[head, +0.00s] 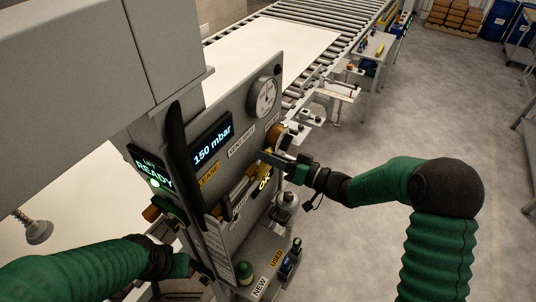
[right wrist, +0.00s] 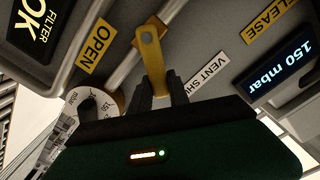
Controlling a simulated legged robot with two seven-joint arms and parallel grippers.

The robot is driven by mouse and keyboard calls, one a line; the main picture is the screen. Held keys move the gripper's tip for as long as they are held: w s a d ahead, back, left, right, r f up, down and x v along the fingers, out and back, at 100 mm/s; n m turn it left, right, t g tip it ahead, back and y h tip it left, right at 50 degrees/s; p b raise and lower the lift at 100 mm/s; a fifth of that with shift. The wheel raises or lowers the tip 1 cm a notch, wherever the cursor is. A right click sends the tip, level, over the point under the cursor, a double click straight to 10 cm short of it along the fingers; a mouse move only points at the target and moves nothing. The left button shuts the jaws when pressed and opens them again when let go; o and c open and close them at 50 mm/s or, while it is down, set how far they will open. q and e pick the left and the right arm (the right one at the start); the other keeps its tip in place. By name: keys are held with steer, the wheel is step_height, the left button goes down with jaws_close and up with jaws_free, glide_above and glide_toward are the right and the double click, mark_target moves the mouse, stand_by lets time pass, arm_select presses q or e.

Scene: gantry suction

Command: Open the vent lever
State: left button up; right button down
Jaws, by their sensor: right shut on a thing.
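The yellow vent lever (right wrist: 152,58) hangs from its pivot on a pipe in the right wrist view. It lies between the yellow OPEN label (right wrist: 97,48) and the white VENT SHUT label (right wrist: 207,72). My right gripper (right wrist: 161,88) is shut on the lever's free end. In the head view my right gripper (head: 268,156) reaches in from the right to the panel and partly hides the lever. My left gripper (head: 185,268) is low at the left, beside the panel's post; its fingers are not clear.
The grey panel (head: 232,122) carries a dial gauge (head: 263,97) and a display (head: 212,145) reading 150 mbar. A lower shelf (head: 262,262) holds small parts by NEW and USED labels. A roller conveyor (head: 345,30) runs behind.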

steer(key=shift+w+r, duration=0.1)
steer(key=shift+r, duration=0.1)
steer(key=c, duration=1.5)
jaws_free()
steer(key=shift+c, duration=0.2)
steer(key=shift+o, duration=1.2)
steer(key=shift+w+f, duration=0.1)
arm_select(q)
steer(key=shift+w+a+f, duration=0.1)
steer(key=shift+w+a, duration=0.05)
steer(key=shift+w, duration=0.2)
arm_select(e)
steer(key=shift+o, duration=0.3)
steer(key=shift+w+a+f, duration=0.15)
steer(key=shift+s+d+b, duration=0.3)
steer(key=shift+s+d, duration=0.05)
arm_select(q)
steer(key=s+b+x, duration=0.1)
steer(key=b+x, duration=0.4)
steer(key=shift+s+f, duration=0.2)
steer(key=shift+f, duration=0.35)
arm_select(e)
steer(key=v, duration=1.6)
steer(key=shift+w, duration=0.15)
